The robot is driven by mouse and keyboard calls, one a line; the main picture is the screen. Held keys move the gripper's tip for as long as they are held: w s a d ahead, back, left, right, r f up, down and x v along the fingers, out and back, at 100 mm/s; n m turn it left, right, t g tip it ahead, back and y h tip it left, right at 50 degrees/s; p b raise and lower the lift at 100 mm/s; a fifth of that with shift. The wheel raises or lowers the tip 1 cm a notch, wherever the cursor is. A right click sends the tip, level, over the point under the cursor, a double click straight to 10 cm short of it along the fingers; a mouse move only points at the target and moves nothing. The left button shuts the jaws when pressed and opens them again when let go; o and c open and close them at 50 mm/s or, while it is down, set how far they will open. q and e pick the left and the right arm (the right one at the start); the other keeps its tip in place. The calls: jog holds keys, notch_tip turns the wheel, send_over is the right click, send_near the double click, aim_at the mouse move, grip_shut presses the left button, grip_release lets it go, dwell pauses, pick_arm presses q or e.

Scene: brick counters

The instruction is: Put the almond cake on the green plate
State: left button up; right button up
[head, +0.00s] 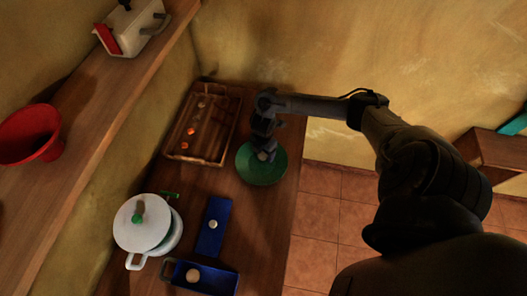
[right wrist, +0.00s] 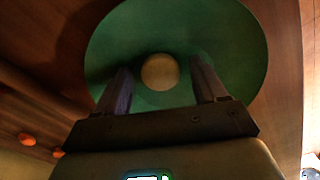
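The green plate (head: 262,174) lies on the wooden counter. A small round pale-brown cake (right wrist: 160,72), seemingly the almond cake, sits near its middle. In the head view the cake (head: 263,156) is partly hidden by my right gripper (head: 261,148), which points down over the plate. In the right wrist view the right gripper (right wrist: 161,75) has its fingers apart, one on each side of the cake, with green plate (right wrist: 235,55) showing in the gaps. The fingers do not appear to touch the cake. My left gripper is out of view.
A wooden tray (head: 222,133) with small orange items stands left of the plate. A white lidded pot (head: 147,235), a blue board (head: 218,211) with a round item and a blue dish (head: 224,280) with another are nearer. A shelf (head: 84,109) runs along the left.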

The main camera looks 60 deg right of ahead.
notch_tip(320, 180, up, 11)
jog(key=p, duration=0.2)
jog(key=w+a+m+t+y, duration=0.2)
jog(key=a+t, duration=0.4)
jog(key=a, duration=2.2)
jog(key=s+d+r+m+g+h, duration=0.1)
jog(key=s+r+m, duration=0.1)
jog(key=s+m, duration=0.3)
jog(key=s+d+r+m+g, duration=0.1)
jog(key=s+d+r+m, duration=0.1)
jog(key=s+m, duration=0.4)
jog(key=shift+s+d+r+h+p, duration=0.2)
jog(key=shift+s+r+h+p, duration=0.15)
jog(key=shift+s, duration=0.4)
